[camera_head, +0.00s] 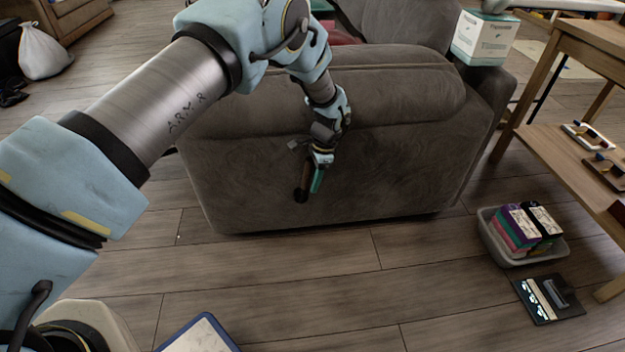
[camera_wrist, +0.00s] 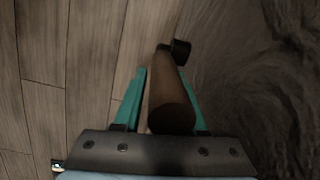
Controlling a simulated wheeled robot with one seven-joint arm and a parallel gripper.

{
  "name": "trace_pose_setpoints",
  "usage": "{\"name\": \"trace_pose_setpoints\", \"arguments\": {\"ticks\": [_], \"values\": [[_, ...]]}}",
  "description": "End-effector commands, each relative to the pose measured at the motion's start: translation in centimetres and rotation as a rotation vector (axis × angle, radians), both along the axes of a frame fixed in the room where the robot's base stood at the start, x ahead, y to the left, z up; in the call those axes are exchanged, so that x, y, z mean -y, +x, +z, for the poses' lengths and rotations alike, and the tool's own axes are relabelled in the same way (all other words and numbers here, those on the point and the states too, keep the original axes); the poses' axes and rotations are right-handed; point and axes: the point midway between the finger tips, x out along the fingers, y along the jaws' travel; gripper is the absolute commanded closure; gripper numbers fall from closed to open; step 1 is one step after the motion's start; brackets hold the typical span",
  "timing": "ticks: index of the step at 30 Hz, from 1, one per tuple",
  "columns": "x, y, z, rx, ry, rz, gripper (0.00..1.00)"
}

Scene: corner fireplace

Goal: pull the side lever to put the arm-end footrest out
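The armchair (camera_head: 390,165) is dark grey-brown, with its broad arm side facing me in the head view. The side lever (camera_head: 305,182) is a brown rod low on that side with a dark pivot at its lower end. In the wrist view the lever (camera_wrist: 172,105) runs between the two teal fingers, its thick end toward the palm. My gripper (camera_head: 313,184) is around the lever. A strip of floor shows between the left finger and the rod, so the fingers look open. Contact on the right finger is unclear. No extended footrest shows.
A wooden shelf table (camera_head: 585,140) stands at right. On the floor are a grey bin (camera_head: 497,250) with colourful packs and a dark clipboard-like board (camera_head: 548,298). A blue-edged board (camera_head: 200,335) lies at the front. The floor before the chair is otherwise clear.

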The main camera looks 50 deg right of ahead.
Motion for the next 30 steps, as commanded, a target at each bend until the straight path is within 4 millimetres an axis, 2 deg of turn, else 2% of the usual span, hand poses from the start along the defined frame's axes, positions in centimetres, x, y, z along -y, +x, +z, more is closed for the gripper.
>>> {"name": "trace_pose_setpoints", "arguments": {"ticks": [1, 6, 16, 20, 30], "values": [[0.0, -0.1, 0.0, -0.002, 0.000, -0.001, 0.56], [0.0, -0.1, 0.0, -0.001, 0.002, -0.001, 0.37], [0.0, -0.1, 0.5, -0.001, 0.002, 0.000, 0.37], [0.3, -0.4, 2.2, -0.001, 0.000, 0.000, 0.37], [1.1, -1.3, 8.5, -0.002, 0.001, 0.000, 0.37]]}}
